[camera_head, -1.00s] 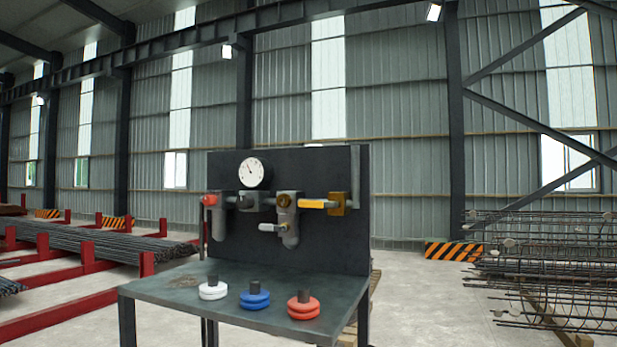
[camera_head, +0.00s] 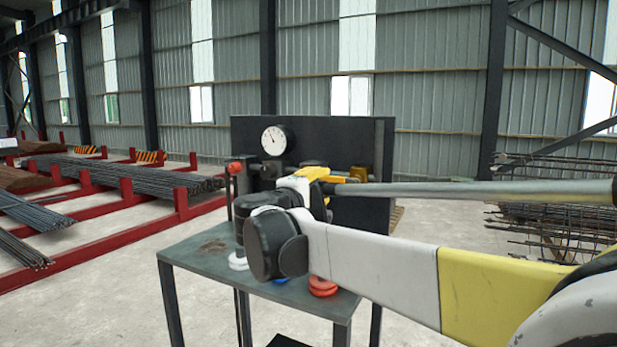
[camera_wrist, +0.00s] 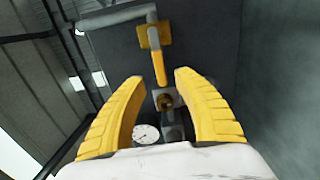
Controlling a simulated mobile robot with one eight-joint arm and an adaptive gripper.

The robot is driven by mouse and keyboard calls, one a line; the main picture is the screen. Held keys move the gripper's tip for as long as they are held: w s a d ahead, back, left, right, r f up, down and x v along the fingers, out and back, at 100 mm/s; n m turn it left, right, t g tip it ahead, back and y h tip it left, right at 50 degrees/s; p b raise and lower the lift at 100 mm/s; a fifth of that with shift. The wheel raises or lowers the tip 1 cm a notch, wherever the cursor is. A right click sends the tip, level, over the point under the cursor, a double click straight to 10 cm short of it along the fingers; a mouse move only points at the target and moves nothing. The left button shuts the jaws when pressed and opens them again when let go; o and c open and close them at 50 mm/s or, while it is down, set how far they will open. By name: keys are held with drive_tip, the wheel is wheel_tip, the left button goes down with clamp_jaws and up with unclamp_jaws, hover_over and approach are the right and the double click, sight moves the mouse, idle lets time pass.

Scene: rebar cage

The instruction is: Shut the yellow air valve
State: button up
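The yellow valve has a square yellow body (camera_wrist: 151,37) and a yellow lever (camera_wrist: 159,68), both clear in the wrist view. The lever lies along the pipe line, pointing from the body toward the gauge side. My gripper (camera_wrist: 158,77) is open, with one yellow finger on each side of the lever's free end. I see gaps between lever and fingers; how deep the lever sits between them is hard to tell. In the head view the valve body (camera_head: 358,174) shows just right of my gripper (camera_head: 318,173), and my wrist hides much of the panel's fittings.
A round white gauge (camera_head: 273,140) is on the dark panel (camera_head: 340,135), left of the valve; it also shows in the wrist view (camera_wrist: 146,134). A red knob (camera_head: 235,168) sits further left. The table (camera_head: 190,258) below holds a red disc weight (camera_head: 322,286), with others partly hidden.

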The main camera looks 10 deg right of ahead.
sight(333, 180)
drive_tip(key=p+x, duration=0.1)
drive_tip(key=x, duration=0.5)
drive_tip(key=shift+d+r, duration=0.1)
drive_tip(key=shift+d, duration=0.1)
drive_tip(key=shift+w+d, duration=0.2)
drive_tip(key=shift+w, duration=0.3)
drive_tip(key=shift+s, duration=0.1)
clamp_jaws()
